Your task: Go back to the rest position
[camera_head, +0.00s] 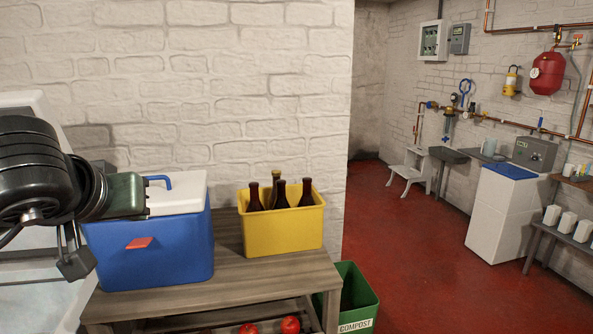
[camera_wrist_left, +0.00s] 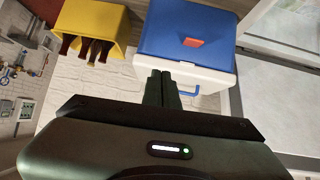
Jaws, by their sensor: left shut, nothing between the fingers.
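My left gripper (camera_wrist_left: 161,76) is shut and empty, with its two dark fingers together in the left wrist view. In the head view my left arm comes in from the left, and the gripper (camera_head: 146,198) is in front of the blue cooler (camera_head: 160,250), which has a white lid (camera_head: 180,195) and a blue handle. From these frames I cannot tell whether the fingers touch the cooler. My right gripper is in neither view.
A wooden table (camera_head: 245,275) carries the cooler and a yellow crate (camera_head: 290,235) of brown bottles. A green compost bin (camera_head: 357,303) stands beside it, and red apples (camera_head: 290,325) lie below. Open red floor (camera_head: 420,250) extends right, toward a white cabinet (camera_head: 495,220) and step stool (camera_head: 408,172).

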